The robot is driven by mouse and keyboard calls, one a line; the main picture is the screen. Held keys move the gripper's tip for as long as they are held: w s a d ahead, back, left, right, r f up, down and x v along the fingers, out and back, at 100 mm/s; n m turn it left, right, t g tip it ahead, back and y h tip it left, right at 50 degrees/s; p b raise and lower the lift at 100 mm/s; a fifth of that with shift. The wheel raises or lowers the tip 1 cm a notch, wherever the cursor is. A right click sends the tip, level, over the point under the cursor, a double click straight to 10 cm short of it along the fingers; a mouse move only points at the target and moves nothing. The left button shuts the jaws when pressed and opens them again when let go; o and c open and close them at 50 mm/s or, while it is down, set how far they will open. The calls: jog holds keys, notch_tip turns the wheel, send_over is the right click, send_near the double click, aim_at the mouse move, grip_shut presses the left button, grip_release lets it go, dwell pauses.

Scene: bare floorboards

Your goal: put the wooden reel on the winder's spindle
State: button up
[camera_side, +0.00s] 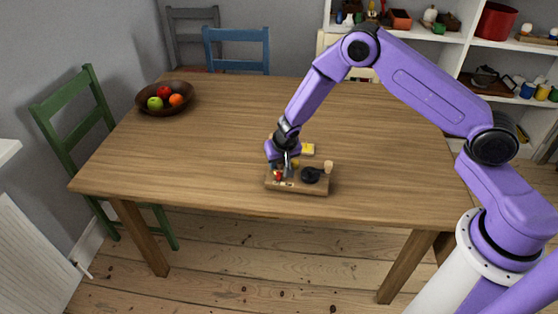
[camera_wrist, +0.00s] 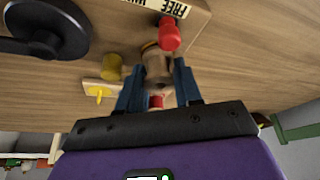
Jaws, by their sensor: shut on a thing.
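My gripper (camera_side: 286,170) is low over the left part of the winder (camera_side: 297,187), a wooden board at the table's front. In the wrist view its two blue fingers are shut on the wooden reel (camera_wrist: 157,66), a small brown spool, held between the fingertips. A red peg-like piece (camera_wrist: 169,34) stands by the winder's label, close to the reel's end; it also shows in the side view (camera_side: 278,176). I cannot tell whether it is the spindle or whether the reel touches it. The winder's black crank wheel (camera_wrist: 45,32) is at the upper left.
A yellow reel-like piece (camera_wrist: 112,67) and a pale block with a yellow mark (camera_wrist: 98,94) lie near the fingers. Another red piece (camera_wrist: 157,101) shows between the fingers. A fruit bowl (camera_side: 143,101) stands far left. Most of the table (camera_side: 220,130) is clear.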

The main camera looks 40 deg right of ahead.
jog(key=o, duration=1.1)
jog(key=shift+r, duration=0.1)
jog(key=shift+r, duration=3.45)
